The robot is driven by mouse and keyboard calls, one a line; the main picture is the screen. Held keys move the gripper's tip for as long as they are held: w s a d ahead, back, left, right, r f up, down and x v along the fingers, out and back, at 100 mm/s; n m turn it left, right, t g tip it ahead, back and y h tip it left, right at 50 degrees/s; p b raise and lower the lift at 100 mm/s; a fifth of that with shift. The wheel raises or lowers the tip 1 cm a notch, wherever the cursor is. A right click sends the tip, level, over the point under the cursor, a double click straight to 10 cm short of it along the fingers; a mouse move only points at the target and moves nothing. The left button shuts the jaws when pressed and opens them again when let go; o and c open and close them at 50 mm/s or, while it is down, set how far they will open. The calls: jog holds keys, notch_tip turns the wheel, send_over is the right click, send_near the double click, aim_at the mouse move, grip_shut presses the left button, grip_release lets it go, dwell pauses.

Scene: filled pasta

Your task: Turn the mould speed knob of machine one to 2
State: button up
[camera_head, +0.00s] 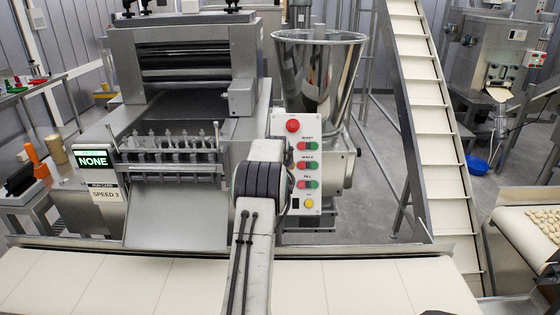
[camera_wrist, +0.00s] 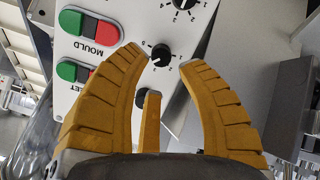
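The control panel (camera_wrist: 125,18) fills the upper part of the wrist view, seen at a tilt, and it also shows in the head view (camera_head: 305,130). A black knob (camera_wrist: 160,53) lies in line with the MOULD button pair (camera_wrist: 88,25), with small numbers around it. A pale mark on the knob points toward its lower left; I cannot tell the exact number. My gripper (camera_wrist: 163,65) is open, with its yellow fingers spread on both sides of that knob. I cannot tell whether they touch it. In the head view my arm hides the gripper and the knobs.
Another knob (camera_wrist: 184,3) sits above, and one (camera_wrist: 141,96) below is partly covered by my middle finger. The SHEET buttons (camera_wrist: 75,72) are left of my fingers. A sign on the machine (camera_head: 92,160) reads NONE, above a SPEED 3 card (camera_head: 105,194). A steel hopper (camera_head: 315,70) stands behind.

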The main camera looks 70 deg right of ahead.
jog(key=v, duration=0.6)
jog(key=shift+a, duration=0.2)
jog(key=shift+r, duration=0.15)
